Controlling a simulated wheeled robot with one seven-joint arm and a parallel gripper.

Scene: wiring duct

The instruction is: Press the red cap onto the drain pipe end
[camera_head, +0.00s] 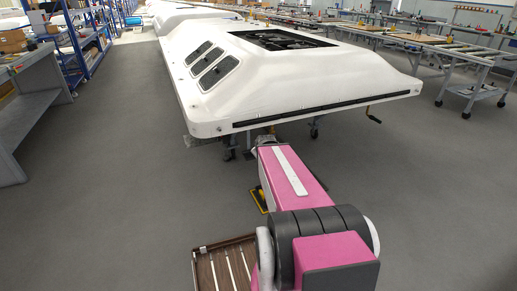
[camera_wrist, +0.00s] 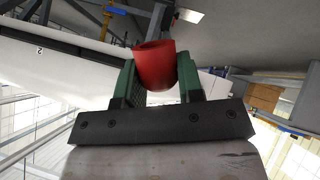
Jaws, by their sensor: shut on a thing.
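In the wrist view a red cap (camera_wrist: 156,66) is held between the two green fingers of my gripper (camera_wrist: 157,72). The fingers touch it on both sides, and its open round end points toward the top of the picture. In the head view my pink arm reaches forward to the lower front edge of the white shell, and my gripper and the cap are hidden there. I cannot make out the drain pipe end for certain in either view.
A large white shell (camera_head: 300,85) on a wheeled stand fills the middle of the head view. A brown slatted tray (camera_head: 225,268) is at the bottom. Blue shelving (camera_head: 85,45) stands at left, roller tables (camera_head: 440,45) at right. Grey floor (camera_head: 110,190) is clear on both sides.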

